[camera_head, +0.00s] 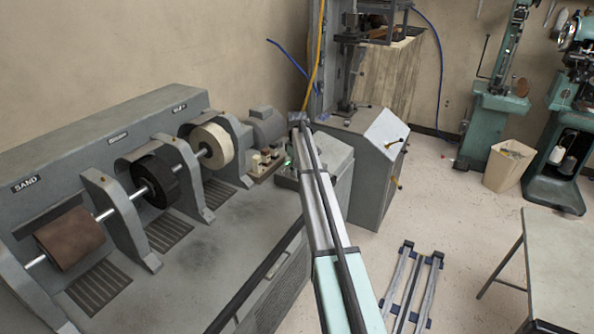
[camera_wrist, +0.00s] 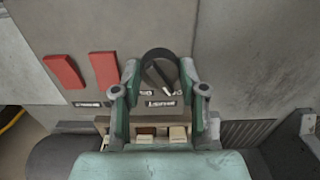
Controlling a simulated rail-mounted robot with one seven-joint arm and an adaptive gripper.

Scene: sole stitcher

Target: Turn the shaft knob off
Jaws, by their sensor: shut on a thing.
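In the wrist view, a round dark knob (camera_wrist: 158,56) sits on a grey panel, with a pale pointer mark near its lower edge. A small label (camera_wrist: 161,103) below it is too small to read surely; I take this as the shaft knob. My gripper (camera_wrist: 160,70) has its two green and grey fingers on either side of the knob, shut on it. In the head view, my arm reaches over to the far end of the grey sole stitcher bench and hides the knob; the fingers cannot be made out clearly there.
Two red switches (camera_wrist: 103,70) are on the panel left of the knob. In the head view, the grey machine (camera_head: 110,140) carries a brown sanding drum (camera_head: 70,238), a black wheel (camera_head: 155,180) and a cream wheel (camera_head: 212,146) on a shaft.

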